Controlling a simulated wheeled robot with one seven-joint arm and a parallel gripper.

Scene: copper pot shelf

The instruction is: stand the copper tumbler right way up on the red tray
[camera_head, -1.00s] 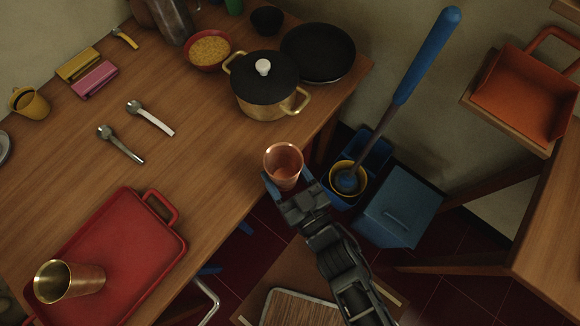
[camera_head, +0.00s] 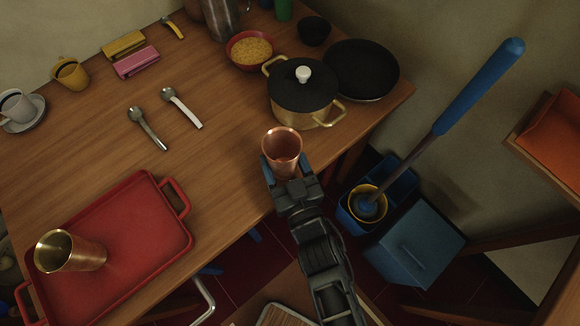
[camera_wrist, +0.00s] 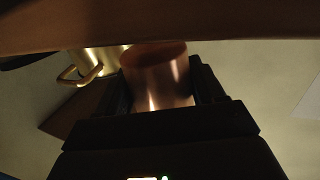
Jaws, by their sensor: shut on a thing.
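The copper tumbler (camera_head: 284,160) is between the fingers of my gripper (camera_head: 286,172), which is shut on it. In the head view its open mouth faces up toward the camera, near the table's right edge below the pot. In the wrist view the copper tumbler (camera_wrist: 158,82) sits between the two dark fingers. Its underside is hidden by my gripper, so I cannot tell whether it touches the table. The red tray (camera_head: 140,225) lies at the lower left of the table. A brass tumbler (camera_head: 85,254) stands or leans on the tray's left part.
A lidded brass pot (camera_head: 302,92), a black pan (camera_head: 361,70) and a red bowl (camera_head: 250,50) are beyond my gripper. Two utensils (camera_head: 147,128) lie left of it. The tray's right part is bare. A blue-handled mop (camera_head: 440,125) stands beyond the table's right edge.

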